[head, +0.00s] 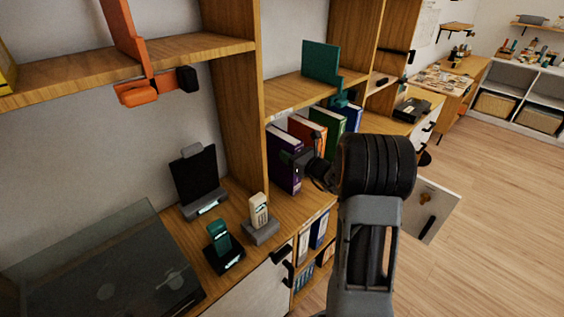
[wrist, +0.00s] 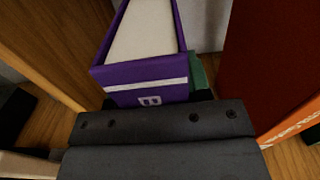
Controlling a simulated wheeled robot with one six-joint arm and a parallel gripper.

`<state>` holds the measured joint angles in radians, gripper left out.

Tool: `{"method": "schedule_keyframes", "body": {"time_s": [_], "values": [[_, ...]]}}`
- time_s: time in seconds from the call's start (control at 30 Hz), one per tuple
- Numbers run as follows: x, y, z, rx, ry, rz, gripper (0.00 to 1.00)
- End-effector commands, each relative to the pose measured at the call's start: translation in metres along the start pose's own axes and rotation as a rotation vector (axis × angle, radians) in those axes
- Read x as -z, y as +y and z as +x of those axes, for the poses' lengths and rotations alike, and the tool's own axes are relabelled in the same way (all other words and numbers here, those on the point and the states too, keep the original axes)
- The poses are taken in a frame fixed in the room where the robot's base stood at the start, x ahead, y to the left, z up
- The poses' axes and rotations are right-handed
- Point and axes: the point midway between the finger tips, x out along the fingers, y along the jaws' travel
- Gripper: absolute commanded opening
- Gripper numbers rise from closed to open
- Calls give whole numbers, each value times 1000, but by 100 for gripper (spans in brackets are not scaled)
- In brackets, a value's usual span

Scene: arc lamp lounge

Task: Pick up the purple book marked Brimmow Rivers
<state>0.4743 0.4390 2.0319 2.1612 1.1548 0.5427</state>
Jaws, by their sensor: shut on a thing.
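The purple book (head: 283,165) stands upright in the shelf bay, at the left end of a row of books. In the wrist view the purple book (wrist: 140,72) shows its pale page block, a white band and a white letter on the spine; the full title is not readable. My gripper (head: 299,162) is at its spine, shut on it. In the wrist view my dark gripper (wrist: 165,118) covers the lower part of the book, and the fingertips are mostly hidden.
An orange-red book (head: 306,132), a green book (head: 328,125) and a blue book (head: 352,117) stand to the right. A wooden upright (head: 238,125) is close on the left. Two phones in cradles, one pale (head: 259,212) and one green (head: 221,240), stand in front.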

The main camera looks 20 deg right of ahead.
Motion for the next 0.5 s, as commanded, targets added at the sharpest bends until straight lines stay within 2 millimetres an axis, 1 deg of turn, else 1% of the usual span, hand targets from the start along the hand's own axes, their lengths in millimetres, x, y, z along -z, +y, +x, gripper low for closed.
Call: {"method": "schedule_keyframes", "body": {"time_s": [0.03, 0.17, 0.2, 0.5], "values": [[0, 0, 0, 0, 0, 0, 14], [0, 0, 0, 0, 0, 0, 2], [0, 0, 0, 0, 0, 0, 0], [-2, 0, 0, -1, -4, -2, 0]]}}
